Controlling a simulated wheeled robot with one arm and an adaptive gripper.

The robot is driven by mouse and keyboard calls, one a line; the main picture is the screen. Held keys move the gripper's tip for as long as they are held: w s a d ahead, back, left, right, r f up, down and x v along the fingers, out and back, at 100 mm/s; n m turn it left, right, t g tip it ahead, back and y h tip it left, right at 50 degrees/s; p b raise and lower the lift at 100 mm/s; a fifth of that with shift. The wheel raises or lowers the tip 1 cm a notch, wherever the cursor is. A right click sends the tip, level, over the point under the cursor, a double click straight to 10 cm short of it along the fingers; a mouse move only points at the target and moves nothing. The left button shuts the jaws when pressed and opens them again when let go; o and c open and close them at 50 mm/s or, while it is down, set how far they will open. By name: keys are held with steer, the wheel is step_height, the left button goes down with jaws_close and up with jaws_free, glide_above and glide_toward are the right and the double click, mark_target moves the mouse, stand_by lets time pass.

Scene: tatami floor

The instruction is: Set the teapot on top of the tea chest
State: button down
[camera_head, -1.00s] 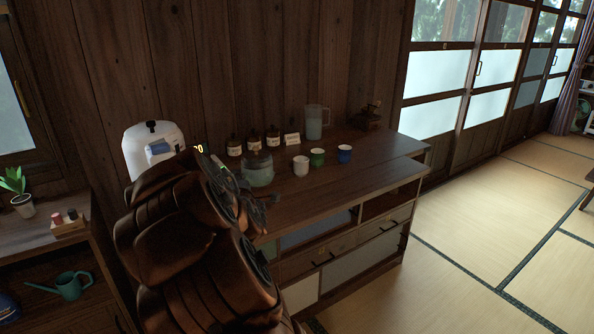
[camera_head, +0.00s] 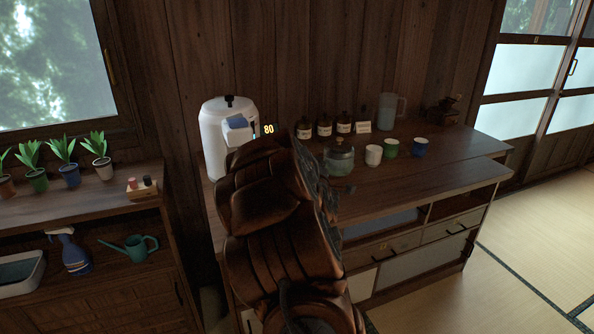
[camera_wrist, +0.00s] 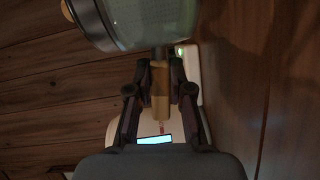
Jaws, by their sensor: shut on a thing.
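The teapot (camera_head: 339,160) is a rounded glass pot with a greenish tint, at the front of the wooden counter top in the head view. In the wrist view its glass body (camera_wrist: 135,22) fills the top. My gripper (camera_wrist: 160,85) is shut on the teapot's tan, upright-looking handle (camera_wrist: 160,92). My arm covers the gripper and part of the teapot's left side in the head view. I cannot tell if the teapot touches the counter. The low wooden cabinet with drawers (camera_head: 400,250) is under it; no separate tea chest is clearly visible.
A white water dispenser (camera_head: 215,140) stands left of the teapot. Dark jars (camera_head: 324,127) and a glass pitcher (camera_head: 390,108) stand behind. A white cup (camera_head: 373,155), a green cup (camera_head: 391,148) and a blue cup (camera_head: 420,147) stand close to the right.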

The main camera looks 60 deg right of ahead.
steer(key=w, duration=0.3)
steer(key=w+a, duration=0.1)
steer(key=w, duration=0.5)
steer(key=shift+w+a+f, duration=0.2)
steer(key=shift+w+f, duration=0.05)
steer(key=shift+w, duration=0.1)
steer(key=shift+f, duration=1.85)
steer(key=shift+f, duration=0.15)
steer(key=c, duration=1.1)
jaws_free()
steer(key=shift+o, duration=0.2)
steer(key=b+v, duration=0.3)
steer(key=v, duration=0.6)
steer(key=shift+a, duration=0.15)
steer(key=shift+a+f+b, duration=0.1)
steer(key=shift+b, duration=0.9)
steer(key=shift+s+a+b, duration=0.15)
steer(key=shift+a+b, duration=0.05)
steer(key=shift+b, duration=0.65)
